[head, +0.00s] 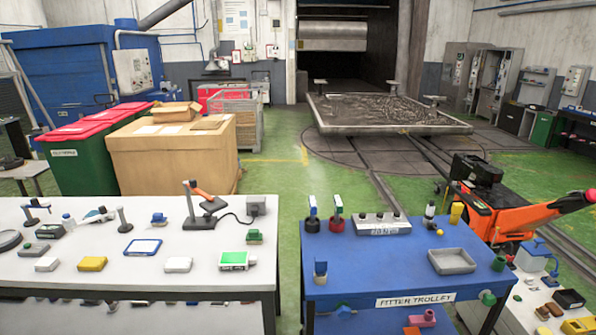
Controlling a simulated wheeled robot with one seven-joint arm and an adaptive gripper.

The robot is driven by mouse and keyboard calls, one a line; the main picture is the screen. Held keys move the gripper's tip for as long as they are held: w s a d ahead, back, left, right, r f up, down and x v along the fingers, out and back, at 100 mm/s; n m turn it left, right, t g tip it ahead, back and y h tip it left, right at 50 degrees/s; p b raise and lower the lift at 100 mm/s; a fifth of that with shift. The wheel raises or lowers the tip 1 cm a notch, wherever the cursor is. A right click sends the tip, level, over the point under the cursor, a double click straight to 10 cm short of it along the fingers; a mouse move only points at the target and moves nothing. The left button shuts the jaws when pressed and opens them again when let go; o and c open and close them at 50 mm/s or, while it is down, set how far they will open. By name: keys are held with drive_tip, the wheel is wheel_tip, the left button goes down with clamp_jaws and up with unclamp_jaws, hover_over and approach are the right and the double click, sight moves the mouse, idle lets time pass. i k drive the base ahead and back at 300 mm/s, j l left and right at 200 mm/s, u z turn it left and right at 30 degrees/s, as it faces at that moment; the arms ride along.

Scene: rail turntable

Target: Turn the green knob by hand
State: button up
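A small round green part, knob-like (487,298), sits at the right front edge of the blue fitter trolley (350,273). It is small in the head view and its exact shape is hard to make out. Another green piece (498,263) stands higher up near the trolley's right edge. A small green-topped item (254,237) is on the white table at the left. I cannot tell for sure which of these is the green knob. My gripper is not in view, and nothing is seen touching any of these green parts.
The white workbench (120,270) carries several small items and a black stand with an orange arm (203,202). On the trolley are a grey tray (452,261) and a grey box with knobs (382,224). An orange machine (500,215) stands behind its right side. Green floor shows between bench and trolley.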

sight(489, 300)
drive_tip(key=z, duration=1.25)
drive_tip(key=i+z, duration=0.2)
drive_tip(key=z, duration=0.15)
drive_tip(key=i+z, duration=0.3)
drive_tip(key=i+j+z, duration=0.1)
drive_tip(key=z, duration=0.25)
